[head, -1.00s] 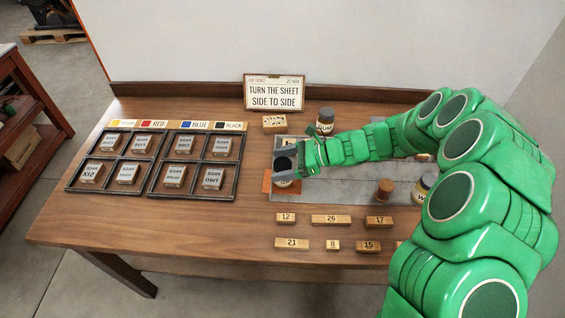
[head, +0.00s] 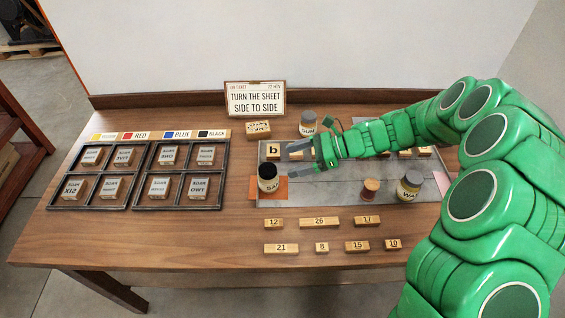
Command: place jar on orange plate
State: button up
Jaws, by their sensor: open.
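A jar with a black lid and a pale label (head: 267,179) stands upright at the left end of the grey slab. It is on or against the orange plate (head: 283,189), which shows on both sides of its base. My gripper (head: 301,160) is open, with its fingers just to the upper right of the jar and apart from it. Its grey fingers hold nothing that I can see.
A grey-lidded jar (head: 308,123) stands behind my gripper. A small brown-topped bottle (head: 370,189) and a jar labelled WAX (head: 409,186) stand on the grey slab (head: 330,191). Numbered wooden blocks (head: 319,222) lie in front. Divided trays (head: 143,174) fill the left side.

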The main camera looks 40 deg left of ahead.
jog(key=v, duration=0.3)
